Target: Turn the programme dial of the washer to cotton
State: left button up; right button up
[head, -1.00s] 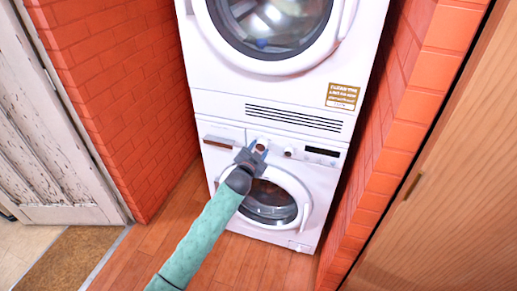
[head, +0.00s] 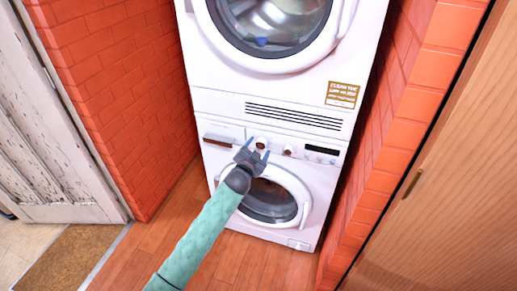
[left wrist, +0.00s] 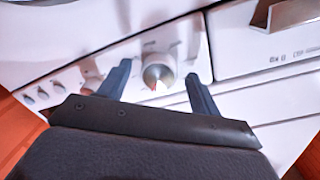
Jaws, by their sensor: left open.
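The washer (head: 221,170) is the lower white machine of a stack. Its programme dial (head: 261,143) is a round white knob on the panel above the door; it also shows in the left wrist view (left wrist: 158,72). Marks around the dial are too blurred to read, so I cannot tell its setting. My left gripper (head: 257,149) is open and empty in front of the panel. In the left wrist view its blue fingers (left wrist: 157,70) appear on either side of the dial, with gaps; I cannot tell their depth to it. My right gripper is not in view.
A second knob (head: 288,150) and a dark display (head: 321,150) are right of the dial. A drawer (head: 217,138) is left of it. The round washer door (head: 304,212) is below. Another machine (head: 220,101) stands on top. Brick walls flank the stack closely.

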pick_arm(q)
jog(key=v, duration=0.7)
jog(key=shift+b, duration=0.45)
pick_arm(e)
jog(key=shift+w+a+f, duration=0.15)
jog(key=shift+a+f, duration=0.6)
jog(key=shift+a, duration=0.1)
pick_arm(q)
jog(key=shift+s, duration=0.15)
